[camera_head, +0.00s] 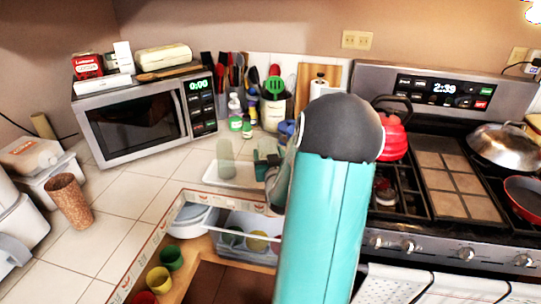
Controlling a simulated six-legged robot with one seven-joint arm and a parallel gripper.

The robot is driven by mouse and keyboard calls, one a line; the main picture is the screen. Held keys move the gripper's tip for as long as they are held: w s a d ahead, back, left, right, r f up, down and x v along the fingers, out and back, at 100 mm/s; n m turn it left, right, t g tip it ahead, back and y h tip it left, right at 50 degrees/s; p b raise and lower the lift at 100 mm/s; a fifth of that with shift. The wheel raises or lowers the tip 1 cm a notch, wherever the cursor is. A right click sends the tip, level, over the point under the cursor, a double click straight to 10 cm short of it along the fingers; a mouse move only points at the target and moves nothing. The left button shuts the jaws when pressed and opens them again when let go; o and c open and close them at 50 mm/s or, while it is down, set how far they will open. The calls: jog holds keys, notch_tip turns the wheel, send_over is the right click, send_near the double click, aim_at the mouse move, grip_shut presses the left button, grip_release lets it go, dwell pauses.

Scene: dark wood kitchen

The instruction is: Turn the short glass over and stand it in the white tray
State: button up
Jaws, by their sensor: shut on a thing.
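The short glass (225,158) looks grey-green and see-through. It is upright or upside down, I cannot tell which, and it shows at the left part of the white tray (243,183). The tray lies on the tiled counter in front of the utensil holders. My gripper (257,165) is just right of the glass, at the tray, and is shut on it. The fingertips are small and hard to make out. Whether the glass bottom touches the tray is unclear. My teal arm hides the area right of the tray.
A microwave (145,112) stands behind left, utensil holders (273,113) behind the tray. A brown patterned cup (69,200) stands left. An open drawer (170,285) below the counter holds bowls and coloured cups. The stove (440,180) with a red kettle (393,135) is right. Counter left of the tray is clear.

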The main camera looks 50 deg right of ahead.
jog(key=shift+f, duration=2.85)
jog(key=shift+f, duration=0.65)
jog(key=o, duration=1.3)
